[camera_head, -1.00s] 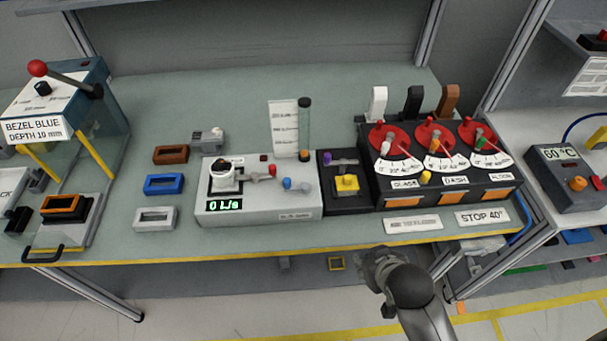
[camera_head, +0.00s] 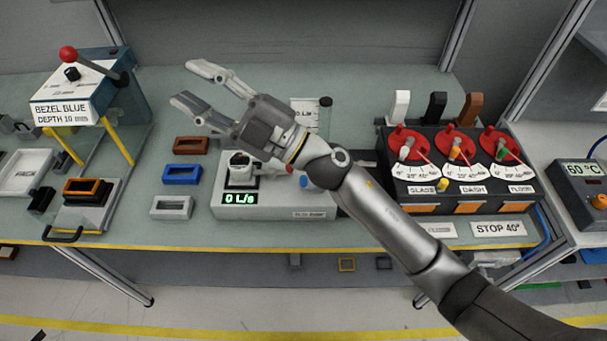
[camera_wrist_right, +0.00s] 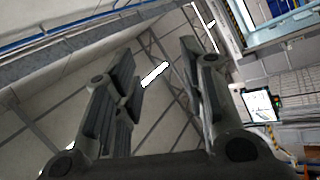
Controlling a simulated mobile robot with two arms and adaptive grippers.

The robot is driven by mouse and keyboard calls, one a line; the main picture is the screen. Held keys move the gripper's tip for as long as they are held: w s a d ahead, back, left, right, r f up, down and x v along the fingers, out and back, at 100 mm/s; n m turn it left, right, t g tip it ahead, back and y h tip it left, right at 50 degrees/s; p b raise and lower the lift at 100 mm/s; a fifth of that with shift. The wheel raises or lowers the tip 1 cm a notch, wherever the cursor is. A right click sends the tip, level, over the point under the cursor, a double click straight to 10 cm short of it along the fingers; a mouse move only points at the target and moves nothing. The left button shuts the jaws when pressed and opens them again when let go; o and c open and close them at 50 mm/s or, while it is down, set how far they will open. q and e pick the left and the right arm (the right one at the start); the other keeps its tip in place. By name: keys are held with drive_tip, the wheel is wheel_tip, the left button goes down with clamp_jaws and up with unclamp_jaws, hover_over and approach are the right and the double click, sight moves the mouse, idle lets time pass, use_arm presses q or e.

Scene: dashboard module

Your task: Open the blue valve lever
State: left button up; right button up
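The blue valve lever (camera_head: 305,182) sits on the right part of the pale grey test box (camera_head: 275,207). Only its blue knob shows beside my right forearm; the rest is hidden, so I cannot tell its setting. My right gripper (camera_head: 186,82) is open and empty, reaching over the bench with its fingers pointing up and left, above and left of the box. In the right wrist view its two fingers (camera_wrist_right: 158,65) stand apart with only ceiling and walls between them. My left gripper is not in view.
The box also has a white cup (camera_head: 240,163), a red knob (camera_head: 289,168) and a "0 L/s" display (camera_head: 240,198). Brown, blue and grey bezels lie left of it. A black panel with red dials (camera_head: 460,145) stands right. A press (camera_head: 95,85) stands left.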

drive_tip(key=s+a+f+n+g+h, duration=0.35)
drive_tip(key=s+a+n+g, duration=0.2)
drive_tip(key=n+g, duration=0.3)
wheel_tip(320, 180, down, 9)
drive_tip(key=n+g+h, duration=0.3)
drive_tip(key=h, duration=0.3)
drive_tip(key=w+d+f+m+t+h, duration=0.1)
drive_tip(key=w+d+f+h, duration=0.1)
drive_tip(key=w+d+h, duration=0.35)
drive_tip(key=w+d+f+t+h, duration=0.2)
drive_tip(key=d+h, duration=0.1)
drive_tip(key=d, duration=0.5)
drive_tip(key=w+d+f+m+t+h, duration=0.1)
drive_tip(key=w+d+h, duration=0.3)
drive_tip(key=d, duration=0.3)
wheel_tip(320, 180, down, 10)
drive_tip(key=p, duration=0.4)
drive_tip(key=shift+a+r, duration=0.1)
drive_tip(key=shift+r, duration=0.1)
drive_tip(key=shift+f, duration=0.75)
clamp_jaws()
